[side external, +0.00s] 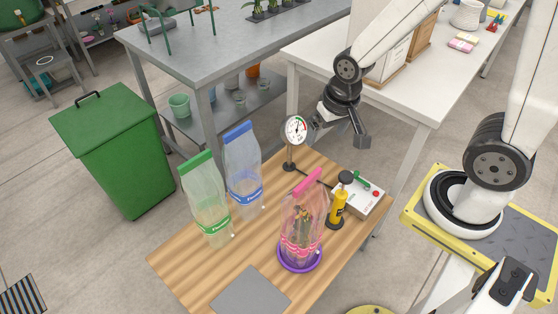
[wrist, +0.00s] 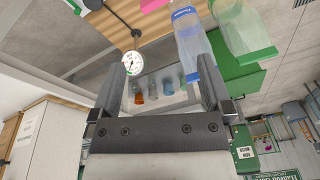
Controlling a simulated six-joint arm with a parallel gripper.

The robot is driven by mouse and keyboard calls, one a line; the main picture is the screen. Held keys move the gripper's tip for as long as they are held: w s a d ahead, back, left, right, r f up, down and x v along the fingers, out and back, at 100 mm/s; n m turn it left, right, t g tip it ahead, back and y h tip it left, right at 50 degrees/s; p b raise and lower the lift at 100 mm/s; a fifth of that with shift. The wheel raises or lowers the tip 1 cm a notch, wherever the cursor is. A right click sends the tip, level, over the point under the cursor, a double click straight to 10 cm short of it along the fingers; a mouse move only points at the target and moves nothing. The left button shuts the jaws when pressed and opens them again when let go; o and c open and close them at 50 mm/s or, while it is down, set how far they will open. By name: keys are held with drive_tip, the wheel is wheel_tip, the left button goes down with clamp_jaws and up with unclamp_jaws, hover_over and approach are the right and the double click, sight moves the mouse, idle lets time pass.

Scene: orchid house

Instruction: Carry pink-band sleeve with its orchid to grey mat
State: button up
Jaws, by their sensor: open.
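The pink-band sleeve (side external: 291,222), clear and pink-tinted with an orchid inside, stands upright on a purple saucer (side external: 300,267) at the front right of the wooden table. A pink edge (wrist: 152,4), probably its top band, shows at the top of the wrist view. The grey mat (side external: 250,293) lies flat at the table's front edge, left of and nearer than the saucer; it is cut off by the picture's bottom. My gripper (side external: 338,140) is open and empty, above the table's far right end, behind and well above the sleeve. Its spread fingers (wrist: 162,75) show in the wrist view.
A dial gauge on a stand (side external: 295,131) is close left of my gripper. Blue-band (side external: 243,170) and green-band (side external: 205,200) sleeves stand at left. A yellow bottle (side external: 338,207) and white box (side external: 369,200) stand right of the pink sleeve. The table's middle is clear.

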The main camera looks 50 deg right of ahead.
sight(308, 179)
drive_tip(key=f+m, duration=0.1)
drive_tip(key=m, duration=0.3)
drive_tip(key=w+a+f+m+g, duration=0.1)
drive_tip(key=f+m, duration=0.1)
drive_tip(key=m, duration=0.3)
drive_tip(key=w+a+f+m+g, duration=0.1)
drive_tip(key=m, duration=0.3)
drive_tip(key=shift+a+f+m, duration=0.15)
drive_tip(key=shift+f+m, duration=0.2)
drive_tip(key=shift+m, duration=0.05)
drive_tip(key=shift+f, duration=0.15)
drive_tip(key=shift+f, duration=2.85)
drive_tip(key=shift+f, duration=0.15)
drive_tip(key=shift+f, duration=2.8)
